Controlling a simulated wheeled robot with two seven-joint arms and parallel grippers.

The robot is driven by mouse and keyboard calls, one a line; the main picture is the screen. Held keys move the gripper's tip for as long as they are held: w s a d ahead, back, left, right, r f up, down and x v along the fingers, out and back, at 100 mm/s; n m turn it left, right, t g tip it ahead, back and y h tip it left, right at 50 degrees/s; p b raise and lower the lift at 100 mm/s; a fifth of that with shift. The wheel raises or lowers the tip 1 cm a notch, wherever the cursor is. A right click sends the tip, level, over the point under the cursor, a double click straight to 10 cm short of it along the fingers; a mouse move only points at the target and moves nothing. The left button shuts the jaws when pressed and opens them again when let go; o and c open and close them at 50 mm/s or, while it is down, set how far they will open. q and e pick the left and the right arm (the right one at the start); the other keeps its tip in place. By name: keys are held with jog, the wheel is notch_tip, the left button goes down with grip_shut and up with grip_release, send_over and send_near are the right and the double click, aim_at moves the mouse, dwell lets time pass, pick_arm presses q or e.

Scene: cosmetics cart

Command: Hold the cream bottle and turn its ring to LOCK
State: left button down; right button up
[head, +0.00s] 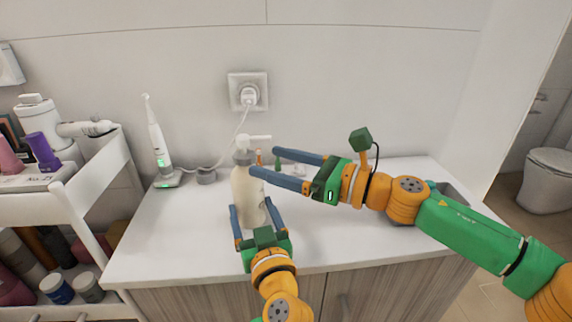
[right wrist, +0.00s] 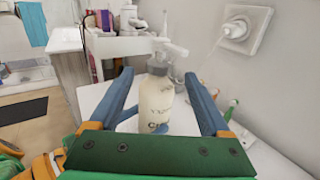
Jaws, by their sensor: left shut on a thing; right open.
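The cream bottle (head: 247,192) stands upright on the white counter, with a white pump head (head: 252,141) and a grey ring (head: 244,157) at its neck. My left gripper (head: 252,212) is shut on the lower part of its body from the front. My right gripper (head: 262,161) is open at neck height, coming from the right, its fingertips close to the ring. In the right wrist view the bottle (right wrist: 156,100) shows between and beyond the open fingers (right wrist: 160,82). I cannot read the ring's marks.
An electric toothbrush (head: 156,140) on its charger stands at the counter's back left, its cable running to a wall socket (head: 248,92). Small items (head: 278,162) stand behind the right gripper. A white cart (head: 62,190) is at the left. The counter's left front is clear.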

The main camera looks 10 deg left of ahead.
jog(key=shift+v, duration=1.15)
